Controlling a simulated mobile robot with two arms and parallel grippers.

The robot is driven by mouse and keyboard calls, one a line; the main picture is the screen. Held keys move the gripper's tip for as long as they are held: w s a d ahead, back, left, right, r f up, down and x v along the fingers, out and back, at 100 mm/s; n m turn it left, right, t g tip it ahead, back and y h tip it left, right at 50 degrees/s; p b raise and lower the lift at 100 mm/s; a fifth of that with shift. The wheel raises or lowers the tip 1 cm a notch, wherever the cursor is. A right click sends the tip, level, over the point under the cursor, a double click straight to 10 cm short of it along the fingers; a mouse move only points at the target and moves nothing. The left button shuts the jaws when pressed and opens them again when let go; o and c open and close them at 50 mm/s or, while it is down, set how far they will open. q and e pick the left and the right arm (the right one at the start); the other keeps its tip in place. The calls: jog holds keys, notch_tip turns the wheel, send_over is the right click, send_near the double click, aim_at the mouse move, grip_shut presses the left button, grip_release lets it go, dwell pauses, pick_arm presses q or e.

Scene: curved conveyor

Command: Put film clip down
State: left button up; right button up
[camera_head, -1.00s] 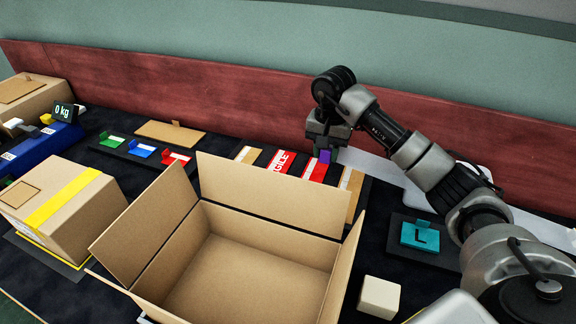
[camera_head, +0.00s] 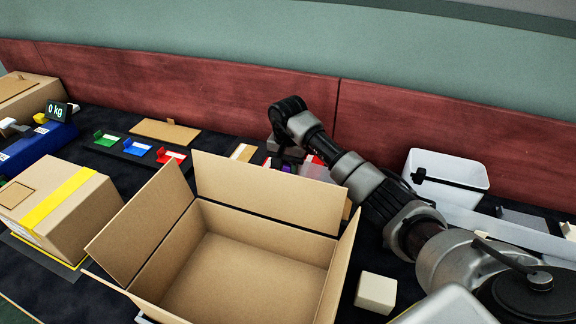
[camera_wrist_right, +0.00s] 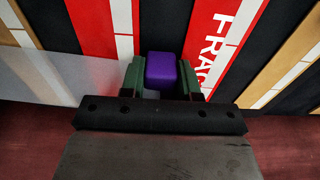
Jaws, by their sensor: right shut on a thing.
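The film clip is a small purple block (camera_wrist_right: 162,70) between the fingers of my right gripper (camera_wrist_right: 161,80) in the wrist view. The gripper is shut on it, above the striped label strips. A pale translucent film sheet (camera_wrist_right: 60,75) stretches left from beside the clip in that view. In the head view my right gripper (camera_head: 287,158) is behind the open carton, over the labels, with a bit of purple clip (camera_head: 287,168) showing. The film (camera_head: 318,172) shows as a greyish patch to its right. Contact between clip and surface cannot be told. My left gripper is not in view.
An open cardboard carton (camera_head: 180,240) fills the middle front. A closed box with yellow tape (camera_head: 55,210) stands left. Red, blue and green holders (camera_head: 137,148) sit behind. A white bin (camera_head: 445,172) is at right, and a cream block (camera_head: 376,291) is in front.

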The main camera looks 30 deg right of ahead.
jog(key=shift+f, duration=0.15)
jog(key=o, duration=0.9)
